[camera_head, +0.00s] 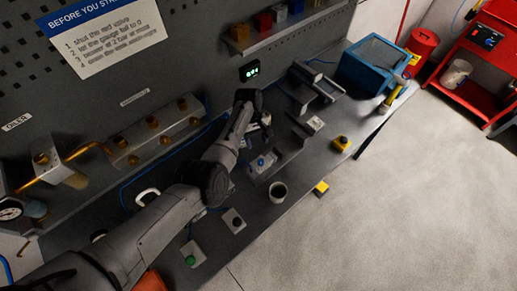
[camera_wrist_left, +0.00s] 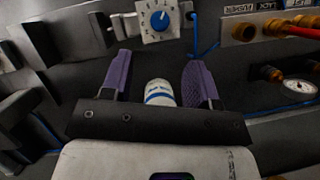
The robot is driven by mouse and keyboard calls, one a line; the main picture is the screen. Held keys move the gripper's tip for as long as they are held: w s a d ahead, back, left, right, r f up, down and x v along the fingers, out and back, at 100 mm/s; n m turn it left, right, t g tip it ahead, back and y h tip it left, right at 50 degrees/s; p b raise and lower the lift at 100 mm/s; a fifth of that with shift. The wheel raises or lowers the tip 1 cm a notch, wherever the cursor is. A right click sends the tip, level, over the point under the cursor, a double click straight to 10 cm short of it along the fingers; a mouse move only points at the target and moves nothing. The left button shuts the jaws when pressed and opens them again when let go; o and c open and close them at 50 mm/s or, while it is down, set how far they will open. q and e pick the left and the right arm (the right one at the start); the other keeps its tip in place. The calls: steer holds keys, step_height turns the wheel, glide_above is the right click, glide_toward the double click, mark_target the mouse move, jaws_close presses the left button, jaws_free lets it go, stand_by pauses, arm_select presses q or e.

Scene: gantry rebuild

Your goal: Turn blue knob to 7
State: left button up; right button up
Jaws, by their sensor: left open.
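The blue knob (camera_wrist_left: 159,19) sits on a white dial plate with dark marks and numerals around it, at the top middle of the left wrist view. It also shows in the head view as a small blue spot (camera_head: 262,162) on a grey block on the bench. The numbers and the pointer's exact setting are too small to read surely. My left gripper (camera_wrist_left: 158,60) is open, its two purple fingers apart and short of the dial in the picture. In the head view, my left gripper (camera_head: 264,118) is above the bench, behind the knob. My right gripper is out of view.
A white container with a blue band (camera_wrist_left: 159,93) shows between my fingers; whether they touch is unclear. Pipework lines the back panel.

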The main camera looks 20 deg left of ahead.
arm_select(q)
steer(key=shift+v, duration=2.15)
